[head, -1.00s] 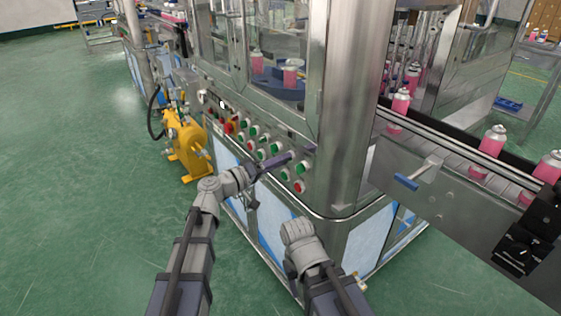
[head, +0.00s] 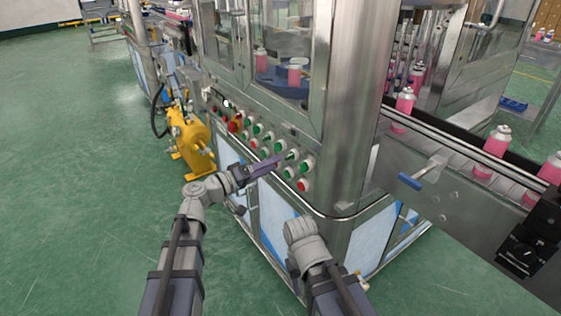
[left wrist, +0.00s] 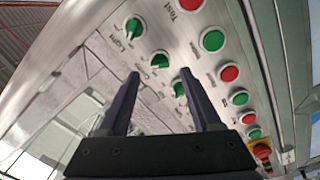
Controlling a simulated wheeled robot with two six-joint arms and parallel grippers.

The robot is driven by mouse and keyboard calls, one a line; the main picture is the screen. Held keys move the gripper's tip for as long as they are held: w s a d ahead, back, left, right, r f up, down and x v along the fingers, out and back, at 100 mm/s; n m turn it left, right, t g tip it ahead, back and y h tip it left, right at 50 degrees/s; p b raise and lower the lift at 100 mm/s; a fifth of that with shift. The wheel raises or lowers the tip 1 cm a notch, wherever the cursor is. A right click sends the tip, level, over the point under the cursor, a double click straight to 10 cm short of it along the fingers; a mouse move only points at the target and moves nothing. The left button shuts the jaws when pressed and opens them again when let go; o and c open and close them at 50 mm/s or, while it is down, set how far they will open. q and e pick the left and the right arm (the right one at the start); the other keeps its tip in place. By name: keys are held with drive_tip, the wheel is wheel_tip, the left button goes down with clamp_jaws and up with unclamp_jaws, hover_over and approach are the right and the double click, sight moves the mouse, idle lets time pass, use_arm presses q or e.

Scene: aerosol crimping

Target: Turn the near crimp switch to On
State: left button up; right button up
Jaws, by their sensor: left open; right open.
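The machine's control panel (head: 262,142) carries a row of green rotary switches above a row of red and green buttons. My left gripper (head: 282,157) is at the panel in the head view, its fingers pointing at the upper row. In the left wrist view the left gripper (left wrist: 160,73) is open and empty. A green switch (left wrist: 160,60) shows between and beyond its fingertips; its label is too blurred to read. The switch labelled Light (left wrist: 134,27) is on one side, another green switch (left wrist: 178,88) on the other. The right gripper is hidden; only my right arm shows.
A red emergency button (left wrist: 262,150) sits along the panel. A yellow machine (head: 190,140) stands left of the cabinet. A conveyor (head: 455,150) with pink cans runs at the right, with a blue-handled lever (head: 410,181) on its side. Green floor at left is free.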

use_arm(q)
drive_tip(key=shift+v, duration=1.5)
drive_tip(key=s+f+m+g+y, duration=0.1)
drive_tip(key=s+f+g+y, duration=0.25)
drive_tip(key=f, duration=0.45)
drive_tip(key=s+f+m+g+y, duration=0.1)
drive_tip(key=s+f+g+y, duration=0.2)
drive_tip(key=s+f, duration=0.3)
drive_tip(key=s+a+f+n+g+y, duration=0.1)
drive_tip(key=s+a+f+g+y, duration=0.15)
drive_tip(key=a+f+y, duration=0.2)
drive_tip(key=s+a+f+g+y, duration=0.1)
drive_tip(key=s+a+f+y, duration=0.25)
drive_tip(key=a, duration=0.25)
drive_tip(key=s+d+r+m+p, duration=0.2)
drive_tip(key=d+r+p, duration=0.3)
drive_tip(key=r+p, duration=0.6)
drive_tip(key=s+d+r+m+y+p, duration=0.1)
drive_tip(key=s+d+r+p, duration=0.3)
drive_tip(key=r+p, duration=0.8)
drive_tip(key=shift+s+d+m+g, duration=0.3)
drive_tip(key=shift+d+m+g, duration=0.1)
drive_tip(key=shift+d, duration=0.5)
